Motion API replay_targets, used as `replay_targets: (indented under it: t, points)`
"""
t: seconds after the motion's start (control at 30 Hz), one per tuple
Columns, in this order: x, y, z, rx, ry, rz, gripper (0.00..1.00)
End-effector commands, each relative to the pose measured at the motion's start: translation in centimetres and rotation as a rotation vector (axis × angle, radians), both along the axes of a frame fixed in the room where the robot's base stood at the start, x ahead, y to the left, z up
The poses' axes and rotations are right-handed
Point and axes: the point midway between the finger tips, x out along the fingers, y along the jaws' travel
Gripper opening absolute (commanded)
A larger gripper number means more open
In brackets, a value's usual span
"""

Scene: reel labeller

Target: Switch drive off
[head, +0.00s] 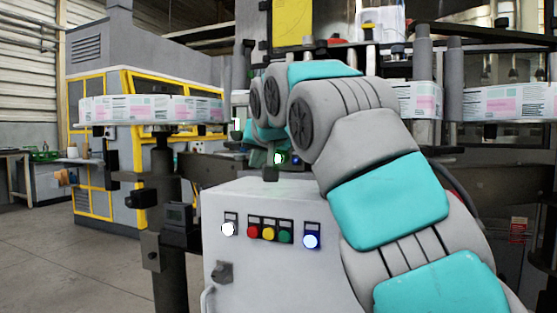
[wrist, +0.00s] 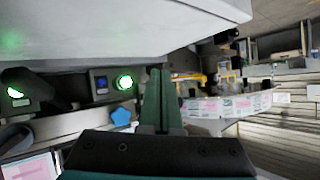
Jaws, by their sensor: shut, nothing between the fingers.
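My gripper (wrist: 160,98) is shut and empty. In the wrist view its dark green fingers stand up at the centre, to the right of a green-lit button (wrist: 124,82) and apart from it in the picture. A dark blue button or switch (wrist: 101,85) sits left of that button. In the head view a green-lit button (head: 278,159) and a blue one (head: 295,160) show behind the white control box, beside the finger tip (head: 270,173). My arm hides much of this area. Which control is the drive switch I cannot tell; no label is readable.

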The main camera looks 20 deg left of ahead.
Motion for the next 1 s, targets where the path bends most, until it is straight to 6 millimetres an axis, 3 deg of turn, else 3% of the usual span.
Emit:
replay_targets:
  t: [0.37, 1.0]
  points:
    - [0.9, -0.1, 0.1, -0.001, 0.002, -0.001, 0.0]
    - [8.1, -0.6, 0.3, 0.0, 0.002, 0.0, 0.0]
